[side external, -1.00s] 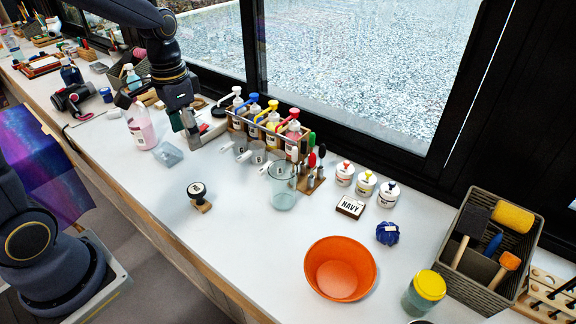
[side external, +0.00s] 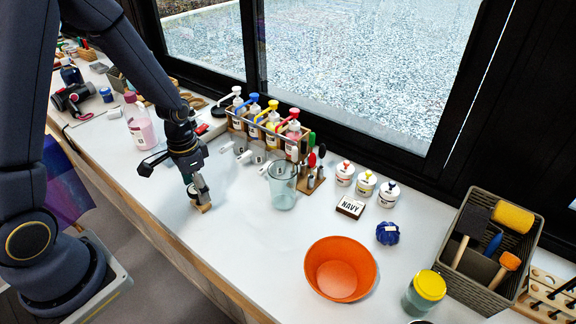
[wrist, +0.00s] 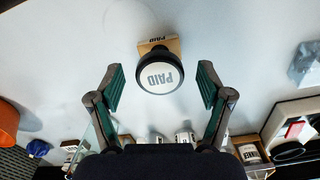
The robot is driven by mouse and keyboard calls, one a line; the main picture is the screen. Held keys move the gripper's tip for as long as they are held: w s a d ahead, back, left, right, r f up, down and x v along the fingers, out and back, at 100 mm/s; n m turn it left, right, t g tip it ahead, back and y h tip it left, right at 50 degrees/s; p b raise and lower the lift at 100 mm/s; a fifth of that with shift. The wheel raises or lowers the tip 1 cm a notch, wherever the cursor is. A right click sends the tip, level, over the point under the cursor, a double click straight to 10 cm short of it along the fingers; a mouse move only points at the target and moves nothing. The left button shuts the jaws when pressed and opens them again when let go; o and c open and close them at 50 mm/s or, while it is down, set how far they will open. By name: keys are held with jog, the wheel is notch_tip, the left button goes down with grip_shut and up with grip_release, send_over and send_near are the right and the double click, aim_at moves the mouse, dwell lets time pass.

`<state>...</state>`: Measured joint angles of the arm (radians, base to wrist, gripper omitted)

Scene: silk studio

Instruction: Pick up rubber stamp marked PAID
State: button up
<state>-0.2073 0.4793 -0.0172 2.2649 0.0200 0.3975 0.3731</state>
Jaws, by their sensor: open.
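The rubber stamp (wrist: 161,77) has a round black knob with a white cap that reads PAID, on a small wooden block. In the wrist view it stands upright between and slightly beyond my two fingers. My gripper (wrist: 160,88) is open, with green-padded fingers apart on both sides of the knob and no contact visible. In the side view my gripper (side external: 196,188) points down over the stamp, whose wooden base (side external: 204,208) shows below the fingers. The knob is mostly hidden there.
A clear cup (side external: 283,187) and a rack of pump bottles (side external: 262,130) stand to the right. An orange bowl (side external: 340,269) and a NAVY block (side external: 350,207) are farther right. A pink bottle (side external: 140,125) stands behind left. The counter's front edge is close to the stamp.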

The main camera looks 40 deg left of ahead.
jog(key=shift+f, duration=0.5)
jog(key=c, duration=1.3)
jog(key=shift+o, duration=0.2)
